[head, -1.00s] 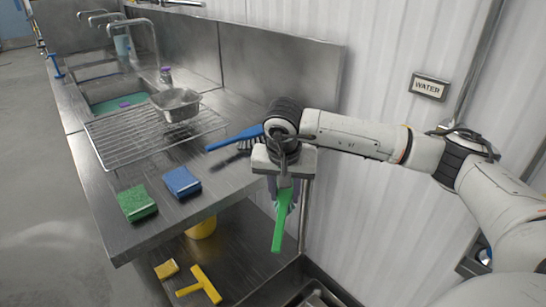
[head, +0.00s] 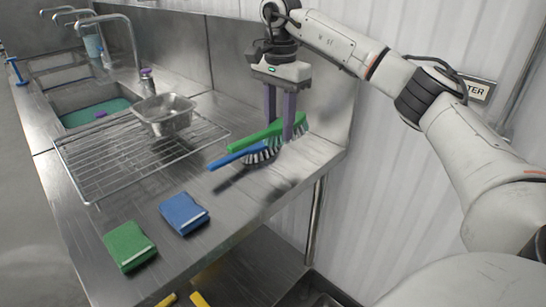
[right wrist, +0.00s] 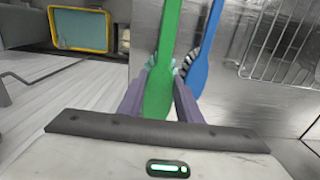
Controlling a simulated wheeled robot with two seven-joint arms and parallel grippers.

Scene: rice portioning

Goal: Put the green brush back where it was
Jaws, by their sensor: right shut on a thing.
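The green brush (head: 252,138) is between the fingers of my right gripper (head: 279,128), which is shut on it. The brush lies roughly level over the back right part of the steel counter, just behind the blue brush (head: 236,156). Whether it touches the counter or the blue brush is unclear. In the right wrist view the green brush (right wrist: 168,40) runs between the two purple-grey fingers (right wrist: 163,75), with the blue brush (right wrist: 208,45) close to its right. The left gripper is not in view.
A wire rack (head: 95,165) holding a metal pan (head: 165,115) stands left of the brushes. A blue sponge (head: 184,213) and a green sponge (head: 129,246) lie nearer the front. The steel backsplash (head: 235,62) rises behind. The counter's right end (head: 318,158) is bare.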

